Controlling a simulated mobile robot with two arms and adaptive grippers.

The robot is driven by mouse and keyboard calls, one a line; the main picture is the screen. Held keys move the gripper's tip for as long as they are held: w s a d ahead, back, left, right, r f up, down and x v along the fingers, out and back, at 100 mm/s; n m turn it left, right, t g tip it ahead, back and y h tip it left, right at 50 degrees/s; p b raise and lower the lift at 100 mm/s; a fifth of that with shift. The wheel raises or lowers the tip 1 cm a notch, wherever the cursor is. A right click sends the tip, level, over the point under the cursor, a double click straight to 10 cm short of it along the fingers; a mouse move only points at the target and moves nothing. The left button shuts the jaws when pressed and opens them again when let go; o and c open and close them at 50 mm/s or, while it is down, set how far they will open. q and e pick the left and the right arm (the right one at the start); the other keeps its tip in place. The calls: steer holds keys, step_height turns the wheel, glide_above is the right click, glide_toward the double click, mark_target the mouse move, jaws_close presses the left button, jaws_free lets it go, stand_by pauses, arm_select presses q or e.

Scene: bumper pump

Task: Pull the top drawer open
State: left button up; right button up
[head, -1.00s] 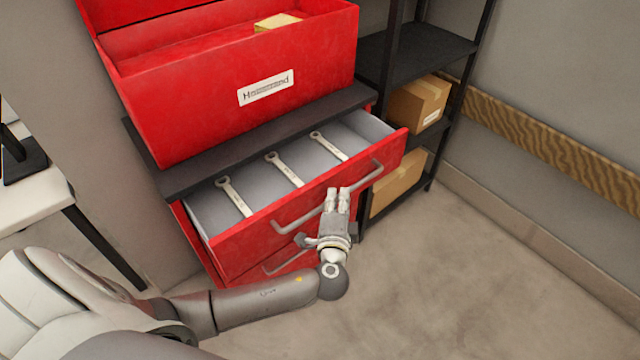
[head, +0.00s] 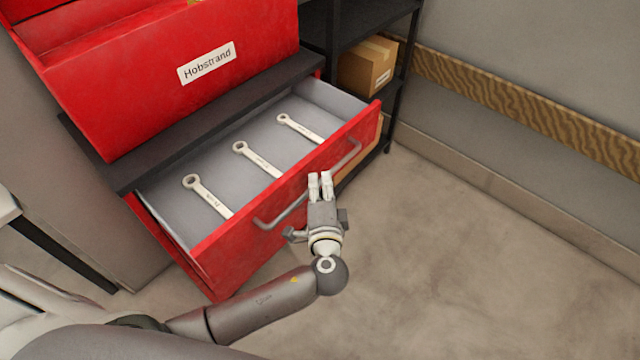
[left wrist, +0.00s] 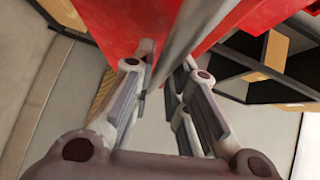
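The top drawer (head: 222,262) of the red cabinet is pulled well out. Its front is red and its inside is grey. My left gripper (head: 319,178) is at the middle of this handle. In the left wrist view the handle (left wrist: 188,40) passes between the fingers of my left gripper (left wrist: 167,62), which look closed about it. The exact contact at the fingertips is hard to see. My right gripper is not in view.
A red open box (head: 180,85) labelled Hobstrand sits on the dark cabinet top (head: 130,178). A black shelf (head: 345,35) with a cardboard box (head: 367,66) stands behind at the right. The floor in front and to the right is clear.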

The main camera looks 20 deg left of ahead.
arm_select(q)
steer(key=shift+o, duration=1.4)
steer(key=v, duration=1.2)
